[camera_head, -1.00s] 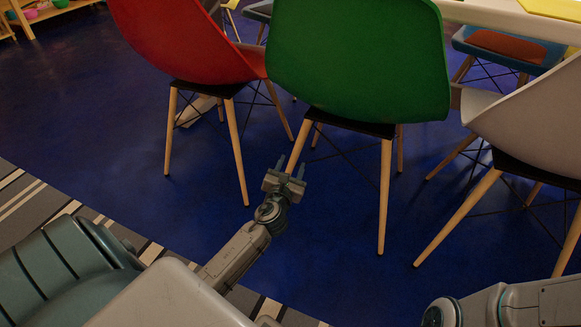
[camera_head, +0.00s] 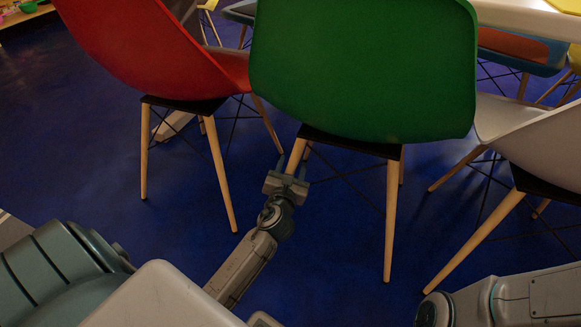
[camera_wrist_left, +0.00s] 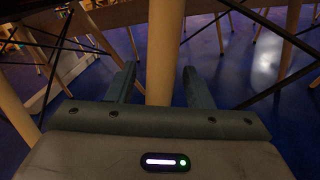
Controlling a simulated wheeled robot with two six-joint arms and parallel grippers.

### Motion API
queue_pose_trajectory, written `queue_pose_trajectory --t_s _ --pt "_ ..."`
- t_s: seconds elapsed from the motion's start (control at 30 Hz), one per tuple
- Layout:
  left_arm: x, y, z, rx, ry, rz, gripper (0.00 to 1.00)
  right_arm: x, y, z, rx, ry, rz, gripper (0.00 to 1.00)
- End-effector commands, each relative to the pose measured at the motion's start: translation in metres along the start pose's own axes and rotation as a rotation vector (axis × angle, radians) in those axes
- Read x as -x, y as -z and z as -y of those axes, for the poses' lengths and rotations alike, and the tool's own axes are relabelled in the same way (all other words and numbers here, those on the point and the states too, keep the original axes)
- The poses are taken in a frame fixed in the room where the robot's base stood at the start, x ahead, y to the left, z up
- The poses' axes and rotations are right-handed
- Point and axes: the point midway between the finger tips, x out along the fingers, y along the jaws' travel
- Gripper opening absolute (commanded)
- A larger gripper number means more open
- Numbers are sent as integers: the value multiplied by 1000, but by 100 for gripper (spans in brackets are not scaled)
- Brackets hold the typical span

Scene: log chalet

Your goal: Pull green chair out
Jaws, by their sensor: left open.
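The green chair (camera_head: 362,68) stands in the middle of the head view, its back toward me, with wooden legs under a dark seat base. My left gripper (camera_head: 290,168) is open at the chair's left near leg (camera_head: 296,154). In the left wrist view that leg (camera_wrist_left: 165,50) stands upright between the two open fingers (camera_wrist_left: 158,88), which are apart from each other. I cannot tell whether either finger touches it. My right arm shows at the lower right of the head view; its gripper's fingers are not visible.
A red chair (camera_head: 150,48) stands close on the left and a white chair (camera_head: 545,140) close on the right. A white table (camera_head: 520,18) is behind at the upper right. The blue floor (camera_head: 330,250) in front of the green chair is clear.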

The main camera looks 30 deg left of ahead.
Motion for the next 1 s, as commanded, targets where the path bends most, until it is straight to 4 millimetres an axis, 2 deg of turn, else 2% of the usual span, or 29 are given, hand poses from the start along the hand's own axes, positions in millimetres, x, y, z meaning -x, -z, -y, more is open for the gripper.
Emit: queue_pose_trajectory --t_s 0.17,0.4,1.0 --pt "0 0 0 0 0 0 47 0 0 0 0 0 -1 36" --pt "0 0 0 1 0 0 0 0 0 0 0 1 -2 36" --pt "0 0 0 1 1 1 0 0 1 0 1 2 -2 36"
